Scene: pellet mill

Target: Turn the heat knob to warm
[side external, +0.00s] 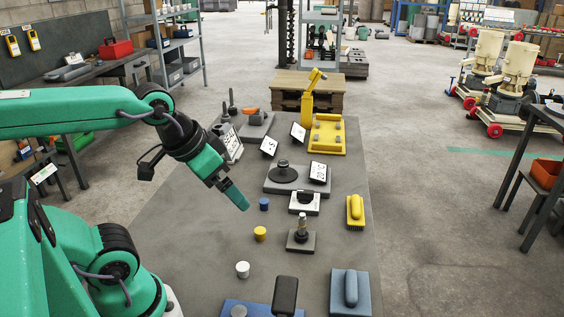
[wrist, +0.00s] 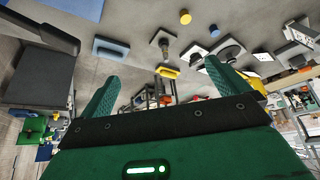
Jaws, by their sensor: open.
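My gripper (side external: 237,198) hangs over the left part of the grey table, its green fingers pointing down and right. In the wrist view its two fingers (wrist: 161,72) stand wide apart with nothing between them. A white plate with a black knob-like part (side external: 304,202) lies to the right of my gripper, apart from it; it also shows in the wrist view (wrist: 194,56). Behind it is a round black dial (side external: 283,173) on a grey base, also in the wrist view (wrist: 230,52). I cannot read the markings or tell which is the heat knob.
A black-topped post (side external: 302,232) stands on a square base. Blue (side external: 264,204), yellow (side external: 260,234) and white (side external: 242,269) cylinders stand near my gripper. Small signs and a yellow fixture (side external: 327,134) are farther back.

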